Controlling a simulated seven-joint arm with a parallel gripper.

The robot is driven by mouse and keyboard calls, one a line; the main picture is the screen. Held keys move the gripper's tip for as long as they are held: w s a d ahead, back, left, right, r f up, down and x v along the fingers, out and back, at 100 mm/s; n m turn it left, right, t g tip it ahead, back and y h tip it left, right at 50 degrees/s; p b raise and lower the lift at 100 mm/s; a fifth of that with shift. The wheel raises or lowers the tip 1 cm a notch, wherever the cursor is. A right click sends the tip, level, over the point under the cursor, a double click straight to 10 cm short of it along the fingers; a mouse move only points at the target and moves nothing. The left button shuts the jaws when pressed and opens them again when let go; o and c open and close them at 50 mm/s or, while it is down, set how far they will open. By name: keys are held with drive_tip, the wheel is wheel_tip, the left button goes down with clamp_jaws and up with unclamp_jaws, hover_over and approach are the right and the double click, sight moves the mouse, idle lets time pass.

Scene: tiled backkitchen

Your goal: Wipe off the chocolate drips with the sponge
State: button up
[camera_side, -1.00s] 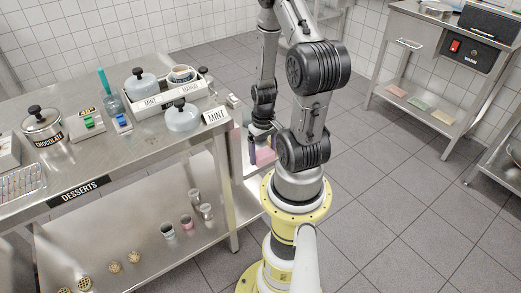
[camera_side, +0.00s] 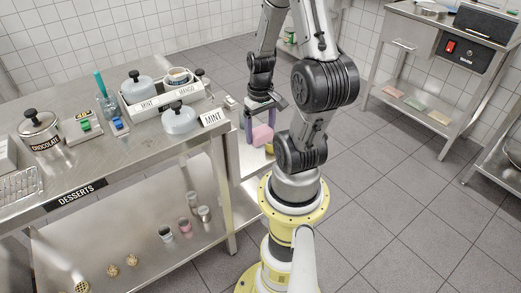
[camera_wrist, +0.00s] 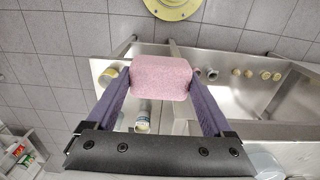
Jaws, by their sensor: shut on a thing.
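A pink sponge (camera_side: 262,135) is held between the purple fingers of my gripper (camera_side: 262,141), just past the right end of the steel dessert counter (camera_side: 150,158). In the wrist view the sponge (camera_wrist: 161,72) spans between the two fingertips, with a surface and several small items below it. A steel pot labelled CHOCOLATE (camera_side: 40,135) with a black-knobbed lid stands at the left of the counter. I cannot make out chocolate drips in either view.
Cups and round waffle-like pieces sit on the shelf below. The counter's front middle is clear.

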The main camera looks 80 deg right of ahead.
sight(260, 130)
wheel_tip(260, 130, up, 19)
drive_tip(key=w+a+n, duration=0.3)
drive_tip(key=w+n, duration=0.2)
drive_tip(key=w, duration=1.1)
drive_tip(key=w+a+n, duration=0.4)
drive_tip(key=w+a, duration=0.7)
drive_tip(key=w, duration=0.1)
drive_tip(key=shift+f, duration=6.15)
drive_tip(key=shift+w+d+f, duration=0.4)
drive_tip(key=shift+f, duration=0.3)
drive_tip(key=shift+w+d, duration=1.05)
drive_tip(key=s+a, duration=0.3)
drive_tip(key=shift+f, duration=0.1)
wheel_tip(260, 130, up, 8)
